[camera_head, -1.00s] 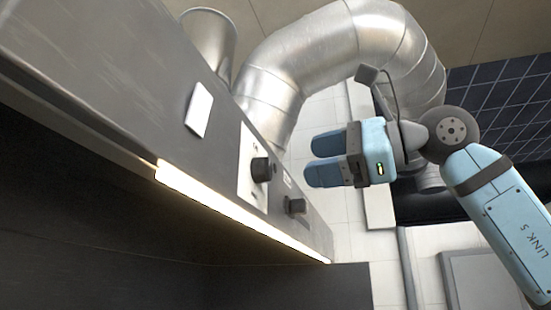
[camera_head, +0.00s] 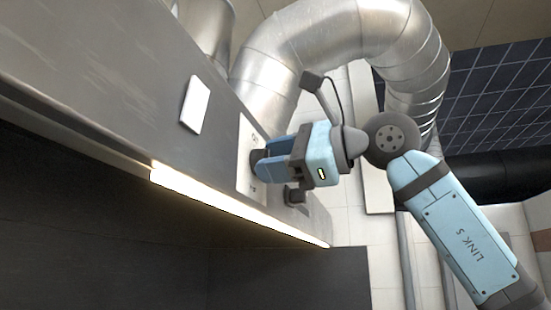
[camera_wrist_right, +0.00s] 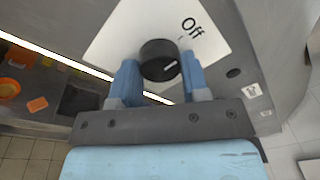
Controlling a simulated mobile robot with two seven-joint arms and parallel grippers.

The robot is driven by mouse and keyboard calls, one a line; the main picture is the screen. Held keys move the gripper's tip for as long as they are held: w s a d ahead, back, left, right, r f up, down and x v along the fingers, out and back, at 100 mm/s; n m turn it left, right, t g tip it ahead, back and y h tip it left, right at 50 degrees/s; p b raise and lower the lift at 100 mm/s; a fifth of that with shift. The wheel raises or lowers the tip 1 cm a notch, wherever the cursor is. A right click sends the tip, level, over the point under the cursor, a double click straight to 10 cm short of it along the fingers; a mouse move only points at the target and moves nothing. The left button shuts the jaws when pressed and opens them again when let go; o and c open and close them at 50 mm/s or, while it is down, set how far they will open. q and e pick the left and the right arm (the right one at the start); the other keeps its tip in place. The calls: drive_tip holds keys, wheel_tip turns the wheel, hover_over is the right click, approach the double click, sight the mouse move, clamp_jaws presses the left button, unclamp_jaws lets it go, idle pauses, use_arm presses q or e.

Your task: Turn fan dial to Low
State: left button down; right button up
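The fan dial (camera_wrist_right: 160,60) is a round black knob with a white pointer line on a white plate (camera_wrist_right: 127,30). The plate reads "Off" beside the knob; no other label is legible. The pointer line lies on the side of the knob toward the right finger in the wrist view. My right gripper (camera_wrist_right: 161,80) has its two blue fingers apart, one on each side of the knob; I cannot tell whether they touch it. In the head view the right gripper (camera_head: 262,158) is at the hood front and mostly hides the dial. My left gripper is not in view.
The grey hood (camera_head: 120,60) has a lit strip (camera_head: 235,207) along its lower edge. A second dark knob (camera_head: 294,194) sits close below the right gripper. A blank white plate (camera_head: 195,105) is to the left. A silver duct (camera_head: 265,65) rises behind.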

idle(0.3)
drive_tip(key=m+g+b, duration=0.1)
drive_tip(key=m+b, duration=0.3)
drive_tip(key=m, duration=0.4)
drive_tip(key=m+g+b, duration=0.1)
drive_tip(key=m+b, duration=0.3)
drive_tip(key=m, duration=0.4)
drive_tip(key=shift+w+r, duration=0.1)
drive_tip(key=shift+r, duration=0.05)
drive_tip(key=shift+m, duration=0.3)
idle(0.5)
drive_tip(key=o, duration=0.9)
drive_tip(key=shift+h, duration=0.3)
